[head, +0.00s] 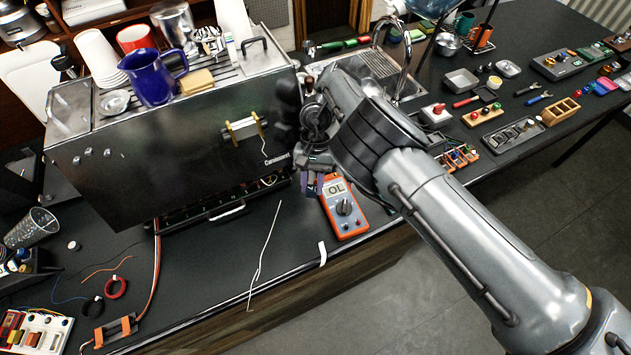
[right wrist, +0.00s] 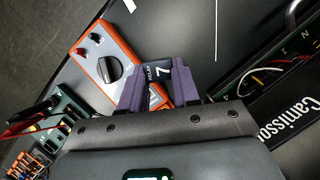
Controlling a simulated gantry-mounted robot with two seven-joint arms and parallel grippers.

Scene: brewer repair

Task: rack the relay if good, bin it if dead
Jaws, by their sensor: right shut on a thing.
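My right gripper (head: 312,186) is in front of the coffee machine, next to the multimeter, with its purple fingers pointing down. In the right wrist view its fingers (right wrist: 160,85) are shut on a dark relay (right wrist: 158,71) marked with a white 7. In the head view I cannot make out the relay between the fingers. The orange multimeter (head: 345,207) lies on the counter just right of the gripper, and its display reads OL. It also shows in the right wrist view (right wrist: 107,60), partly behind the fingers. My left gripper is not in view.
The steel coffee machine (head: 180,135) stands at the left. A small rack with orange-topped parts (head: 459,157) sits right of my right arm. Trays, including a wooden one (head: 558,112), and tools cover the right counter.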

